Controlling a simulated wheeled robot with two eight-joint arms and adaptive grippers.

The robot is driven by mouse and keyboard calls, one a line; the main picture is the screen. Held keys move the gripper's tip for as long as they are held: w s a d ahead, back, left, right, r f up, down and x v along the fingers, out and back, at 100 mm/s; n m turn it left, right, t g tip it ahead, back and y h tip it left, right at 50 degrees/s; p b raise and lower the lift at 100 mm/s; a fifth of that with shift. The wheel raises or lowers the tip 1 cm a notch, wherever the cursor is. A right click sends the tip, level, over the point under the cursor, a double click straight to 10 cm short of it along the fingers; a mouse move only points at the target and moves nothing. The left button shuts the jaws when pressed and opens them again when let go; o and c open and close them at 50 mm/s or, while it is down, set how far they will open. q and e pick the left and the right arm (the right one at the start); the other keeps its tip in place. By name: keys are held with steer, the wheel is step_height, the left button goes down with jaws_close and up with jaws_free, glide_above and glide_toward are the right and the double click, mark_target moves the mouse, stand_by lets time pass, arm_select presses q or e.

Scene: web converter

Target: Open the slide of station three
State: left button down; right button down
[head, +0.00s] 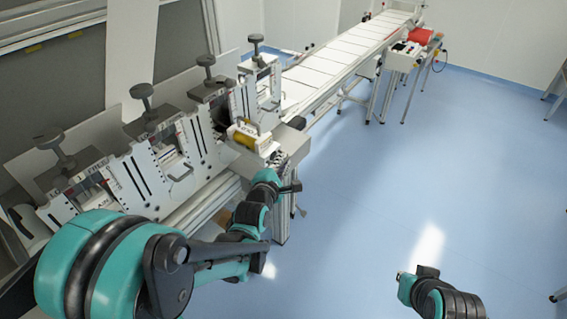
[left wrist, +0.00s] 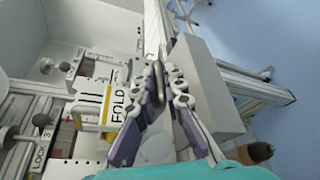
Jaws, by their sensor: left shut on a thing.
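A row of white station plates with grey knobs runs along the machine at left. A white plate marked FOLD (left wrist: 117,105) with a yellow stripe lies just left of my left gripper in the left wrist view. A knob lock labelled LOCK 3 (left wrist: 42,148) shows at the lower left there. My left gripper (left wrist: 158,78) is shut on a dark grey handle (left wrist: 157,92) between its purple-padded fingers. In the head view my left gripper (head: 277,157) is small beside the machine's near edge, partly hidden by my arm. The right arm shows at lower right; its gripper cannot be made out.
A light grey box (left wrist: 207,88) stands close on the right of my left gripper. A long white conveyor (head: 335,60) runs to the back, with a red roll (head: 421,36) on a stand beside it. The blue floor (head: 380,170) at right is open.

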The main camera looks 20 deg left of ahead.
arm_select(q)
steer(key=shift+f, duration=0.15)
steer(key=c, duration=1.6)
jaws_free()
steer(key=shift+a, duration=0.15)
steer(key=shift+s, duration=0.1)
steer(key=v, duration=1.2)
steer(key=s+f+m+g, duration=0.2)
steer(key=s+m+g, duration=0.1)
steer(key=m, duration=0.5)
steer(key=s+f+m+g, duration=0.2)
steer(key=s+m, duration=0.3)
steer(key=m, duration=0.3)
steer(key=s+f+m+g, duration=0.2)
steer(key=s+m, duration=0.3)
steer(key=m, duration=0.3)
steer(key=shift+s+g, duration=0.15)
steer(key=shift+g, duration=0.65)
